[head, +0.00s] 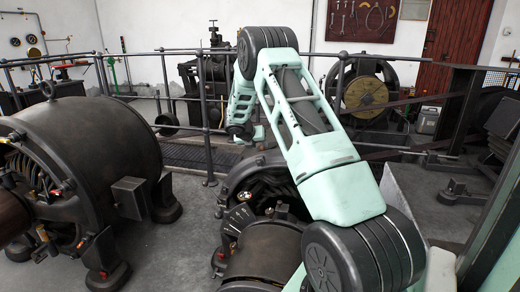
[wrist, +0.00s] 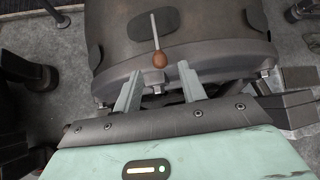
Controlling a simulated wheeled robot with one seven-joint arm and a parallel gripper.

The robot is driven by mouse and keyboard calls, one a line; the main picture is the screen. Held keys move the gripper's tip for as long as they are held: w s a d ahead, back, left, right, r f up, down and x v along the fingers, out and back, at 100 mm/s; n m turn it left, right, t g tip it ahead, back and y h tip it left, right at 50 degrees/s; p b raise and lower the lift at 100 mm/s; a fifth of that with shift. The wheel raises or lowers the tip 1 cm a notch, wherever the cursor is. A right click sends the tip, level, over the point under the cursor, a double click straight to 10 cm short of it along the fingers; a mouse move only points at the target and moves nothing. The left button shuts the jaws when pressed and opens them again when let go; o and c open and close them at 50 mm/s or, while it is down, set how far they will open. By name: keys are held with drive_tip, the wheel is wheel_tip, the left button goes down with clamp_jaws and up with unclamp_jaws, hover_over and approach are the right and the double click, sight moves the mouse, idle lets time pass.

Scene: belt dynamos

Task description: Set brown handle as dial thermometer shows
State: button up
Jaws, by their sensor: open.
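The brown handle (wrist: 160,60) is a round brown knob on the end of a thin pale lever in the wrist view. The lever lies over a dark oval plate (wrist: 152,26) on a large dark rounded body. My gripper (wrist: 160,71) is open. Its two pale green fingers stand left and right of the knob's near side, with a gap around it. I cannot tell whether they are level with it. In the head view small round dials (head: 32,39) hang on the far left wall. They are too small to read, and I cannot tell which is the thermometer.
A big dark dynamo (head: 90,140) stands at the left. Another machine (head: 262,250) sits below my arm. A metal railing (head: 206,110) crosses behind. A large wheel (head: 366,97) stands beyond it. Open floor (head: 180,235) shows between the near machines.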

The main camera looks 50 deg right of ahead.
drive_tip(key=shift+x, duration=1.5)
drive_tip(key=shift+c, duration=0.3)
clamp_jaws()
drive_tip(key=shift+s+a, duration=0.3)
drive_tip(key=shift+a, duration=0.55)
drive_tip(key=shift+o, duration=0.3)
unclamp_jaws()
drive_tip(key=p+v, duration=0.2)
drive_tip(key=v, duration=1.5)
drive_tip(key=shift+r+p, duration=0.2)
drive_tip(key=shift+p, duration=0.1)
